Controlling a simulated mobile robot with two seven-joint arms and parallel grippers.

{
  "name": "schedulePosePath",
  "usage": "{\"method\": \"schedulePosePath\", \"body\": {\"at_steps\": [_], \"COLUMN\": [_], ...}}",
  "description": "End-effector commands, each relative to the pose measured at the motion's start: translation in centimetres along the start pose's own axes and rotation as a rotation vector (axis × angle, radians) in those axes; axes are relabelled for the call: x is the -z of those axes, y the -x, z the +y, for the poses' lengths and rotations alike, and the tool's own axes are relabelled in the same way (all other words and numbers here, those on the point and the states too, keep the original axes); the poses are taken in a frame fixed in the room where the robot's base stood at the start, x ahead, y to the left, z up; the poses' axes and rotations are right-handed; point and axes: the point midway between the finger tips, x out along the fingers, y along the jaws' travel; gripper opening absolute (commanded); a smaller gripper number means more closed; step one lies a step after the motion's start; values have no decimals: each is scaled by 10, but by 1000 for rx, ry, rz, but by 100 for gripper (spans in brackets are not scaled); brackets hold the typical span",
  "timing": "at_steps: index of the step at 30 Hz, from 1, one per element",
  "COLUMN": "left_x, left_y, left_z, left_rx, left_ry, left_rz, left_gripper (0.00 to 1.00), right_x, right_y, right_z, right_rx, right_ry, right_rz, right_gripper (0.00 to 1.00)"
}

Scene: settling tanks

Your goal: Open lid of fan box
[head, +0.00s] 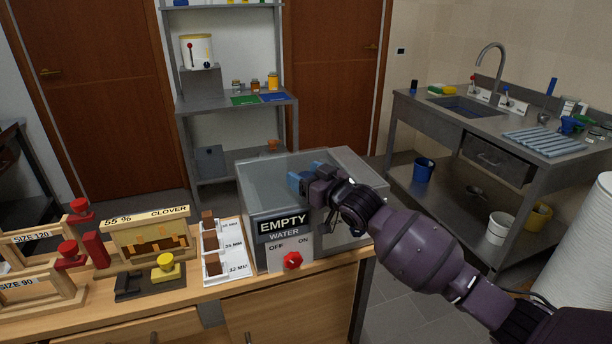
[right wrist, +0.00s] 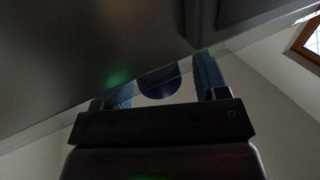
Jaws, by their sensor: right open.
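A box (head: 262,190) with clear, greyish walls and top stands at the right end of the wooden counter. Its front carries an "EMPTY WATER" sign (head: 283,226) and a red knob (head: 292,260) between OFF and ON. I take it for the fan box; no fan can be made out. My right gripper (head: 306,176) is at the box's upper middle, its arm covering part of the right side. In the right wrist view its blue fingers (right wrist: 164,86) are apart, with a dark blue rounded piece (right wrist: 160,82) showing between them. Contact cannot be told. My left gripper is out of view.
Left of the box stand a white sample board (head: 229,262), a wooden "CLOVER" frame (head: 150,242) and a black block with a yellow knob (head: 166,266). A metal shelf (head: 190,105) stands behind; a sink bench (head: 460,125) is at right. Floor shows right of the counter.

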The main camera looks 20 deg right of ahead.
Motion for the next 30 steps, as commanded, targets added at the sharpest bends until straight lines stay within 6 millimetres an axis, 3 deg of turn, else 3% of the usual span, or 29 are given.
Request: {"method": "schedulePosePath", "body": {"at_steps": [8,21,30], "left_x": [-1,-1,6], "left_y": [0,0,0], "left_z": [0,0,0], "left_rx": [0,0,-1], "left_ry": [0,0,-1], "left_rz": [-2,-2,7], "left_gripper": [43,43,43], "right_x": [0,0,5], "right_y": [-1,0,-7], "right_z": [0,0,2], "right_rx": [0,0,2], "right_ry": [0,0,-6], "right_rz": [0,-1,-16], "right_gripper": [65,0,0]}}
